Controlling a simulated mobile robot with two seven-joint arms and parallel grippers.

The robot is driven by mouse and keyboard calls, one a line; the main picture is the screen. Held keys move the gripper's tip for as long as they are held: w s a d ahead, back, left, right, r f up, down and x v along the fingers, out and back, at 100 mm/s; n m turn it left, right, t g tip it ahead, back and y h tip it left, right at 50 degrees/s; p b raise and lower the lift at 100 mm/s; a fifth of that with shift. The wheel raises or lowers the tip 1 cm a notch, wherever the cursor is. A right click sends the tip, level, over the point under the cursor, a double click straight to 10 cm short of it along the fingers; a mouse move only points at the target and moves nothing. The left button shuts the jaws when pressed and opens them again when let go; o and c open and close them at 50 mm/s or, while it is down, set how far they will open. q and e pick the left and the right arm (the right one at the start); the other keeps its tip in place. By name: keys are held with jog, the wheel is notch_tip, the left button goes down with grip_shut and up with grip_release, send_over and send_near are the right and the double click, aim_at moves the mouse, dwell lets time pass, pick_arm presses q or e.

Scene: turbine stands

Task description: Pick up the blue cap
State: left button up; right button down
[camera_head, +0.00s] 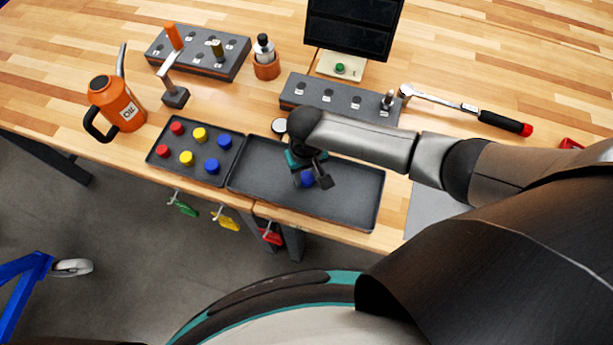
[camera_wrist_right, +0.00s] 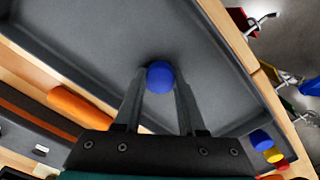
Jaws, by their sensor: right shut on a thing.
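My right gripper (camera_head: 313,180) is shut on this cap. In the right wrist view, the cap (camera_wrist_right: 160,75) sits between the two fingertips of the gripper (camera_wrist_right: 160,88); whether it touches the tray floor is hard to tell. Two more blue caps, one (camera_head: 225,142) at the back and one (camera_head: 211,166) at the front, stand in the smaller tray (camera_head: 167,168) at left. My left gripper is out of view.
The small tray also holds red and yellow caps. An orange oil can (camera_head: 118,103) stands at far left. Dark racks (camera_head: 205,55) and (camera_head: 325,98) stand behind the trays. A ratchet (camera_head: 465,107) lies at right. The large tray's right half is bare.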

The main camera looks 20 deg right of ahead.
aim_at(307, 177)
notch_tip(307, 177, up, 20)
jog(key=p, duration=0.2)
dwell(0.4)
jog(key=c, duration=1.1)
grip_release()
grip_shut()
